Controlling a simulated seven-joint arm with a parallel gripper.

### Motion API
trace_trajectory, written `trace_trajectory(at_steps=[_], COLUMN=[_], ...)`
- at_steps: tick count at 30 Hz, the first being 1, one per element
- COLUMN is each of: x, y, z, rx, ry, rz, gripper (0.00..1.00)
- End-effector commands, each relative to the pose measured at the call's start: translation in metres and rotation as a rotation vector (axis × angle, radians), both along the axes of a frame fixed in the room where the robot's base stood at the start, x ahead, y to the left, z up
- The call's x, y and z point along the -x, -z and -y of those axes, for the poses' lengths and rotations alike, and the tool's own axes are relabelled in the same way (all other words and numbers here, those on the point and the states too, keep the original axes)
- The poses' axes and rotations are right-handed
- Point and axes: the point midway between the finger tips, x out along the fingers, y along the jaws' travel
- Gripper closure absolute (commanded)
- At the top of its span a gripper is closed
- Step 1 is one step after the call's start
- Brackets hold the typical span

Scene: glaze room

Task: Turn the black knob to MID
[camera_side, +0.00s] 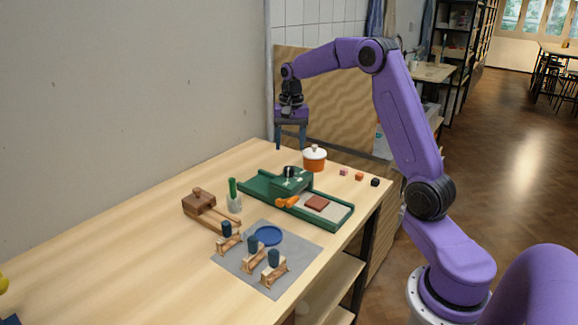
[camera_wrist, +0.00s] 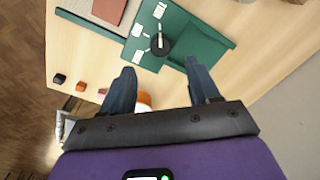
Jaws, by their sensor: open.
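The black knob (camera_wrist: 160,44) sits on a green panel (camera_wrist: 185,30), with a white pointer line aimed toward the top of the wrist view. Several white labels lie around it, too small to read; the pointer is roughly in line with the top one (camera_wrist: 159,10). The knob also shows in the side view (camera_side: 289,172), on the raised part of the green fixture (camera_side: 335,213). My gripper (camera_side: 291,147) is open and empty, pointing down, above and behind the knob. In the wrist view my gripper's two fingers (camera_wrist: 160,68) are apart, with the knob beyond them.
An orange pot (camera_side: 315,163) with a white lid stands behind the fixture, partly hidden by a finger in the wrist view. Several small cubes (camera_side: 359,177) lie right of it.

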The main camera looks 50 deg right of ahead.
Motion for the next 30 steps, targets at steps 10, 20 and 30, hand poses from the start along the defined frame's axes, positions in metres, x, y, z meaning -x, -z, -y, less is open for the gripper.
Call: trace_trajectory(at_steps=[10, 20, 30], x=[-0.001, -0.002, -0.002], y=[0.061, 0.082, 0.082], z=[-0.001, -0.002, -0.002], rx=[-0.001, -0.001, 0.0], ry=[-0.001, -0.001, -0.001], rz=[-0.002, 0.001, 0.001], gripper=[0.39, 0.39, 0.75])
